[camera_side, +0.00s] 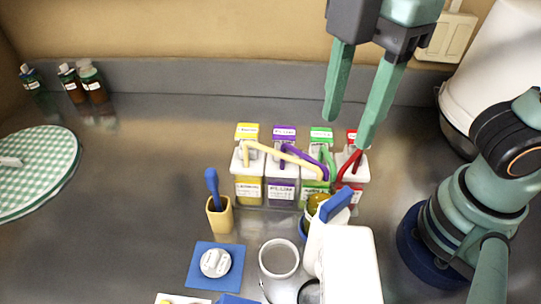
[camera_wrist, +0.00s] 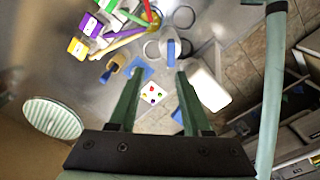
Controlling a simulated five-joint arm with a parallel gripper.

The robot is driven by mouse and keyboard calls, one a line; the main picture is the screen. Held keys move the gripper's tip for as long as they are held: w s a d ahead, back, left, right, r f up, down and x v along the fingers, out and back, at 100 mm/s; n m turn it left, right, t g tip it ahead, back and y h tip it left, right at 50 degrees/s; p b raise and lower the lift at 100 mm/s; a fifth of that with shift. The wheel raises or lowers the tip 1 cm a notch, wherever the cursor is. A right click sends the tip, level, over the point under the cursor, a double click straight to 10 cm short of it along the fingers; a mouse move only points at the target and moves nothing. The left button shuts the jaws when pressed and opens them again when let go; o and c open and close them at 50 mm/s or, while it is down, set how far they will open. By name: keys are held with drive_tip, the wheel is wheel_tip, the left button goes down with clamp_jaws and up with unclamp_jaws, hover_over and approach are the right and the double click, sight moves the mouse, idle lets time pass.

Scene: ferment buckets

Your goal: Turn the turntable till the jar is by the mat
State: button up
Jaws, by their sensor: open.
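My gripper (camera_side: 349,130) is open and empty, raised above the back of the bench behind the row of labelled containers. Its two green fingers also show in the wrist view (camera_wrist: 158,75), with nothing between them. A blue square mat (camera_side: 198,268) lies at the front middle with a white round piece (camera_side: 215,263) on it. A round green-and-white checked disc (camera_side: 42,172) lies at the left edge, partly cut off; I cannot tell whether it is the turntable. Small bottles (camera_side: 88,82) stand at the back left. I cannot tell which thing is the jar.
Several containers with coloured tongs (camera_side: 249,188) stand mid-bench. A yellow cup (camera_side: 221,215) holds a blue-handled tool. A white ring (camera_side: 279,274) and a white box (camera_side: 350,268) are at the front. A white bucket (camera_side: 495,70) is at the right. Bench between disc and cup is clear.

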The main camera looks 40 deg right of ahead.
sight(338, 198)
drive_tip(key=shift+n, duration=0.8)
drive_tip(key=f, duration=0.3)
drive_tip(key=s+f, duration=0.1)
drive_tip(key=f, duration=0.3)
drive_tip(key=s+a+f, duration=0.1)
drive_tip(key=f, duration=0.3)
drive_tip(key=shift+f, duration=0.2)
clamp_jaws()
drive_tip(key=shift+w, duration=0.1)
idle(0.4)
